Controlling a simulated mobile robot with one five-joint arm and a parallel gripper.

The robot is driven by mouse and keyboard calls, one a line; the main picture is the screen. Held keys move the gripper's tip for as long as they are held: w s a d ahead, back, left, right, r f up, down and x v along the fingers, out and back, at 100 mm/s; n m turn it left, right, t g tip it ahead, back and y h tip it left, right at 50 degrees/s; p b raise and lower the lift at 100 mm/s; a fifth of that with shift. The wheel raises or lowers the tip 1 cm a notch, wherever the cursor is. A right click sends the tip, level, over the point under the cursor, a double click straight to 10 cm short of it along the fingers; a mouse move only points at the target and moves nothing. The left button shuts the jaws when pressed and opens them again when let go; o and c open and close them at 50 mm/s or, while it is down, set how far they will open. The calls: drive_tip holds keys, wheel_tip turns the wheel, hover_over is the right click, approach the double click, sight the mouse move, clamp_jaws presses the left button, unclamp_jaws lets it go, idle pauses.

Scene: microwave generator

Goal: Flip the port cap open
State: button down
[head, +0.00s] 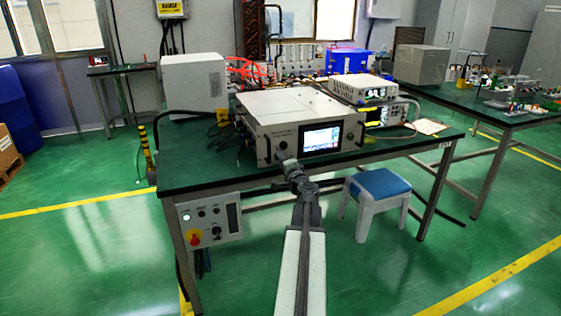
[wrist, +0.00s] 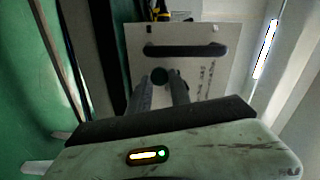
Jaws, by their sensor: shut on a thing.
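The microwave generator (head: 290,112) is a white box with a lit screen, standing on the green-topped table. My gripper (head: 286,160) reaches the lower left part of its front panel. In the wrist view the panel (wrist: 140,50) appears turned, with a black handle (wrist: 185,50) and dark lettering. A dark round port cap (wrist: 158,76) shows at the tips of my gripper (wrist: 161,83). The two grey fingers are on either side of the cap and shut on it. The cap's hinge and the port behind it cannot be made out.
The table (head: 185,175) has a control box (head: 210,222) with a red knob on its front left. A white cabinet (head: 195,82) and stacked instruments (head: 363,88) flank the generator. A blue-topped stool (head: 378,185) stands right of my arm. The floor at front left is clear.

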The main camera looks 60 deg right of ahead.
drive_tip(key=shift+w, duration=0.15)
drive_tip(key=c, duration=1.2)
unclamp_jaws()
drive_tip(key=v, duration=0.8)
drive_tip(key=shift+w, duration=0.1)
